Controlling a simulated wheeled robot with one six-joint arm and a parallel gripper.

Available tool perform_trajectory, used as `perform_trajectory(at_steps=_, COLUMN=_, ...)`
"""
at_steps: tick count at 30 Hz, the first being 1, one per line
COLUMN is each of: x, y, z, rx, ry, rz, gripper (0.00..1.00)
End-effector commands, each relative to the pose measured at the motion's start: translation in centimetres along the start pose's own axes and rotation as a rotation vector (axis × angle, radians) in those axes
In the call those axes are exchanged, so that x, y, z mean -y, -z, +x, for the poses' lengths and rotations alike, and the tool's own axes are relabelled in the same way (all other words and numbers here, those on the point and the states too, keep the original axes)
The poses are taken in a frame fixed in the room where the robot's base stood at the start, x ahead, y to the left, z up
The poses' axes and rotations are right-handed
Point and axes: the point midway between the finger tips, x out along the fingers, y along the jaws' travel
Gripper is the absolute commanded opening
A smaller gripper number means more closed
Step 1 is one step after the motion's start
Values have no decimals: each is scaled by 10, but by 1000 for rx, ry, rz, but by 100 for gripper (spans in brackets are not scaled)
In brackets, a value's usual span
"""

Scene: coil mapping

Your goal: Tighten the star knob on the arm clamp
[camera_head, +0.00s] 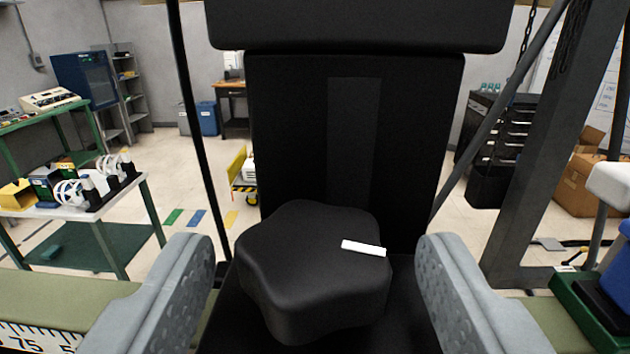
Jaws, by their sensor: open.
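The black star knob (310,270) sits in the lower middle of the head camera view, with rounded lobes and a short white mark (363,248) on its right side. Behind it stands the black arm clamp (290,140), an upright block with a wider top. My gripper (318,265) is open. Its two grey dimpled fingers stand to the left and right of the knob, with a visible gap on each side. The knob's far side and its shaft are hidden.
A green beam with a number scale (35,338) runs along the lower left. A grey slanted post (535,140) stands at right, and a thin black rod (196,120) at left. A green and blue item (600,300) is at the lower right edge. A cart (85,210) stands farther left.

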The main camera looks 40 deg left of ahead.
Motion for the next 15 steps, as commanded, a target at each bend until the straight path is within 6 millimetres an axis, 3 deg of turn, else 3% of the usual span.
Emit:
perform_trajectory(at_steps=6, x=0, y=0, z=18, rx=0, ry=0, rz=0, gripper=60)
perform_trajectory(at_steps=15, x=0, y=0, z=20, rx=0, ry=-1, rz=-1, gripper=60)
